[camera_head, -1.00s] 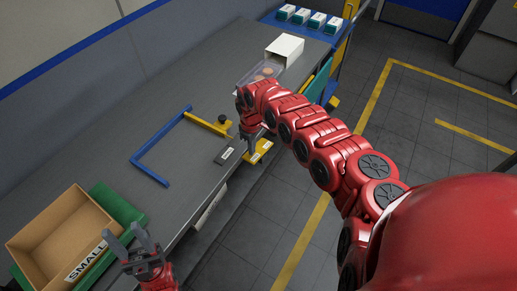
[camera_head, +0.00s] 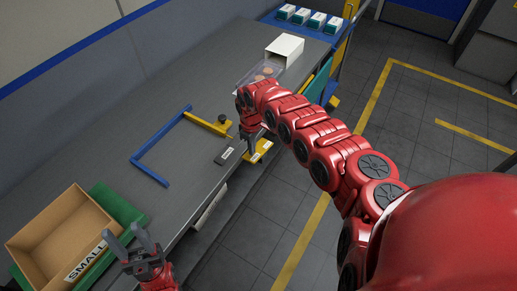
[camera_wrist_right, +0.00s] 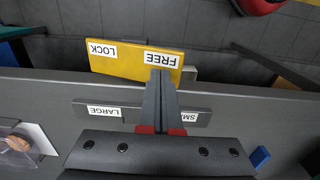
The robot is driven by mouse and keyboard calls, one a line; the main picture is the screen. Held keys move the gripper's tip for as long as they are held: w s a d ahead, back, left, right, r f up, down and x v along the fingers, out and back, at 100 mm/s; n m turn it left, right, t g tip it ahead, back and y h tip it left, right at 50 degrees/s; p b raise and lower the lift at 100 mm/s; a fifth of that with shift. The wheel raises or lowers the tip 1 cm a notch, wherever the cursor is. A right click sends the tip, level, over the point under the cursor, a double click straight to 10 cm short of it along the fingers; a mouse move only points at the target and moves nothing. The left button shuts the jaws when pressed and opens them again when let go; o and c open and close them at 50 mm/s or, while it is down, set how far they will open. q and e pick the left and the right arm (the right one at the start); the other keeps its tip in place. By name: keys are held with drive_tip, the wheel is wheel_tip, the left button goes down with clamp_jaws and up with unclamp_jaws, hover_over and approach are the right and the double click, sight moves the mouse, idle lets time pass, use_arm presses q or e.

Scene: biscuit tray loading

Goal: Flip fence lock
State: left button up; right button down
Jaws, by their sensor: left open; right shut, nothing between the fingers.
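A blue fence (camera_head: 150,147) lies on the grey bench, with a yellow arm (camera_head: 207,124) and a black knob (camera_head: 222,119) at its right. A yellow plate (camera_wrist_right: 135,62) at the bench's front edge carries the labels LOCK (camera_wrist_right: 102,48) and FREE (camera_wrist_right: 162,32). My right gripper (camera_wrist_right: 161,78) is shut and empty, its fingertips over the plate just below the FREE label; contact is unclear. A small grey piece (camera_wrist_right: 189,73) shows partly behind the plate. A dark bar (camera_wrist_right: 90,108) reads LARGE, its SMALL end partly covered by my fingers. My left gripper (camera_head: 143,238) is open and empty.
A cardboard box (camera_head: 60,225) marked SMALL stands in a green tray (camera_head: 118,205) at the bench's near end. A clear tray with biscuits (camera_head: 258,72) and a white box (camera_head: 285,50) stand at the far end. The bench between is mostly clear.

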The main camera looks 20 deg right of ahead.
drive_tip(key=shift+f+b, duration=1)
drive_tip(key=shift+f, duration=0.4)
idle(0.4)
drive_tip(key=shift+r, duration=0.15)
wheel_tip(320, 180, up, 7)
drive_tip(key=p, duration=0.6)
idle(0.5)
